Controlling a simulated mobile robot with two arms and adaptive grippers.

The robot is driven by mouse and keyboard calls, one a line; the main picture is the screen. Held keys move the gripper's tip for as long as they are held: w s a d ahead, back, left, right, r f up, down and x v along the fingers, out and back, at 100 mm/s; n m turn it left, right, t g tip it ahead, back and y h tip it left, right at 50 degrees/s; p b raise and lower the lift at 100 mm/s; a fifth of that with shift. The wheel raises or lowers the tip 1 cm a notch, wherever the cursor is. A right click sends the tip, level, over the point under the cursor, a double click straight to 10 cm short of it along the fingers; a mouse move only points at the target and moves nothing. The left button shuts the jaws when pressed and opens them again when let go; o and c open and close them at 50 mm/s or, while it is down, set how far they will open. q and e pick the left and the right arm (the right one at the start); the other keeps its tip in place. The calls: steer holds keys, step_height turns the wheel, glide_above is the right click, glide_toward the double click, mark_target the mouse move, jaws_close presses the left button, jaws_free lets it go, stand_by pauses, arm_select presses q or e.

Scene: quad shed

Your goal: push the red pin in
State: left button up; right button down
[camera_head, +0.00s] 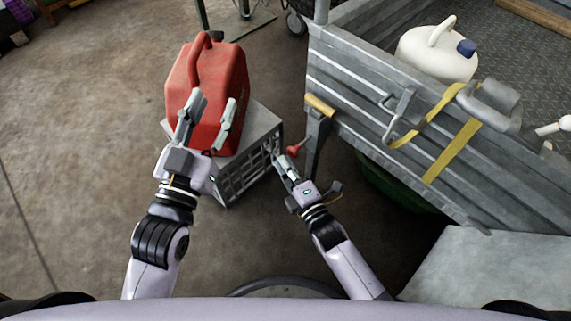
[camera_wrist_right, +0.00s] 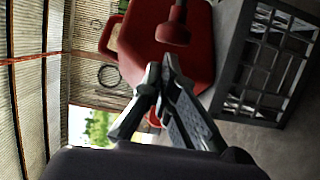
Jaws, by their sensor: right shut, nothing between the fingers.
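The red pin (camera_head: 293,150) has a rounded red head and sits at the post by the near left corner of the grey trailer (camera_head: 350,100). In the right wrist view the red pin (camera_wrist_right: 174,28) shows at the top, ahead of the fingertips. My right gripper (camera_head: 279,163) is shut and empty, just left of and below the pin; a small gap shows between them in the wrist view. My left gripper (camera_head: 209,118) is open and empty, in front of a red fuel can (camera_head: 222,72). How deep the pin sits is hidden.
The red fuel can stands on a grey crate (camera_head: 262,125) close to both grippers. A white jug (camera_head: 437,52) stands in the trailer, and a yellow strap (camera_head: 452,150) hangs over its side. A pale grey surface (camera_head: 490,270) is at lower right. Floor at left is clear.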

mark_target(294, 155)
arm_select(q)
steer(key=shift+r, duration=0.15)
arm_select(e)
steer(key=shift+w, duration=0.1)
steer(key=shift+d, duration=0.15)
steer(key=shift+w+d, duration=1.1)
steer(key=shift+w, duration=0.15)
steer(key=shift+w+d, duration=0.1)
arm_select(q)
steer(key=shift+f, duration=0.5)
